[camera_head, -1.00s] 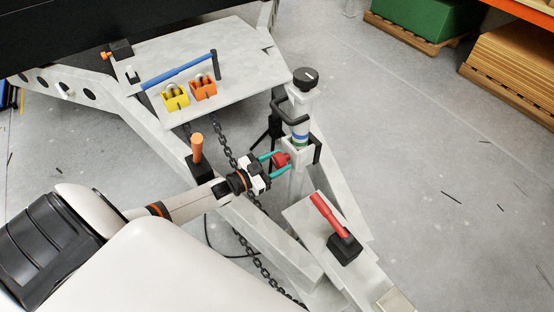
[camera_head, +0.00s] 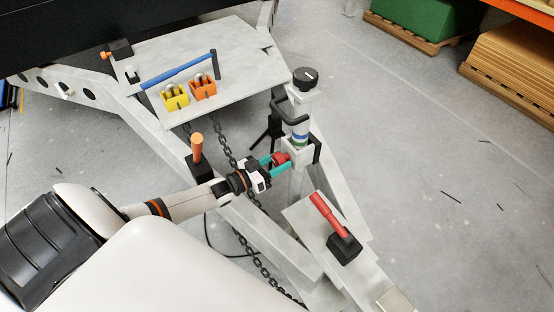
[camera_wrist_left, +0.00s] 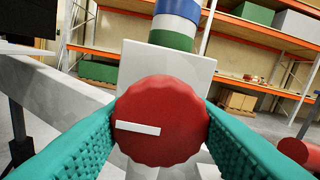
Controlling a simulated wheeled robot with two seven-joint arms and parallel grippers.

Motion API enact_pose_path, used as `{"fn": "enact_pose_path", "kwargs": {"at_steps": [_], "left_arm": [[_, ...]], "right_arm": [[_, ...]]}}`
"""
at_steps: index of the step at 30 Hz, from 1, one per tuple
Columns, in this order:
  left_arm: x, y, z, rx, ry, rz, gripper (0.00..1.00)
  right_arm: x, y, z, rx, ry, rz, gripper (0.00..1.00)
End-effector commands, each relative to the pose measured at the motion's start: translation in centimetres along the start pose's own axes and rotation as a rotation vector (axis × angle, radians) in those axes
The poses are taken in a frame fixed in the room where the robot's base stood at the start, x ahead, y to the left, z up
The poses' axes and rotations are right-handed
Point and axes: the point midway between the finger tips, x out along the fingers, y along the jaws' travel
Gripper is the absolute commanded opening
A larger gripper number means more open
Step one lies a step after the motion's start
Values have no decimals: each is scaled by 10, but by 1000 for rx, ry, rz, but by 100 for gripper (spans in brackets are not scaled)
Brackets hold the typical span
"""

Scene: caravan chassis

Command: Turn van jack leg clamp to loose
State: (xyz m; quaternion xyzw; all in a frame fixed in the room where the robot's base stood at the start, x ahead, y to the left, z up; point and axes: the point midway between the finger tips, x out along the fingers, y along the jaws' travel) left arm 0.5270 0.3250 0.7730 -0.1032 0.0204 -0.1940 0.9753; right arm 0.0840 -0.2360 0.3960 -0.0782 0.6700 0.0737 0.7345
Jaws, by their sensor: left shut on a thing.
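The clamp is a red scalloped knob (camera_wrist_left: 162,122) with a white bar mark, on the front of a pale square block (camera_wrist_left: 190,68). The mark lies almost level, on the knob's left half in the left wrist view. In the head view the knob (camera_head: 280,158) sits low on the jack leg (camera_head: 298,108), which stands upright with blue and green bands. My left gripper (camera_head: 275,164) has its teal fingers on both sides of the knob, shut on it; the left wrist view shows the fingers (camera_wrist_left: 162,128) touching its rim. My right gripper is not in view.
An orange-handled lever (camera_head: 197,149) stands left of my left gripper, and a red-handled lever (camera_head: 328,215) lies to its lower right. A chain (camera_head: 245,243) hangs beside the pale frame. A plate (camera_head: 236,62) with yellow and orange padlocks is behind. Open floor lies right.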

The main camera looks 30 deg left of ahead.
Motion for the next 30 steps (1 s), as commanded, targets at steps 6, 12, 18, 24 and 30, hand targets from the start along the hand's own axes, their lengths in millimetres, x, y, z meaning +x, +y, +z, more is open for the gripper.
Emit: {"fn": "enact_pose_path", "kwargs": {"at_steps": [6, 12, 18, 24, 30], "left_arm": [[-1, 0, -1, -4, 3, 1, 48], [0, 0, -1, -3, 2, 1, 68], [-1, 0, -1, -1, 1, 0, 68], [-21, 0, -3, -1, 5, 1, 68], [-64, 0, -3, -2, 7, 1, 68]], "right_arm": [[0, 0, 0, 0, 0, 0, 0], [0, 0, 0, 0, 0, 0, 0], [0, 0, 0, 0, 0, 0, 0], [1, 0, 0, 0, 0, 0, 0], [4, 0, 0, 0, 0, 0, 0]]}}
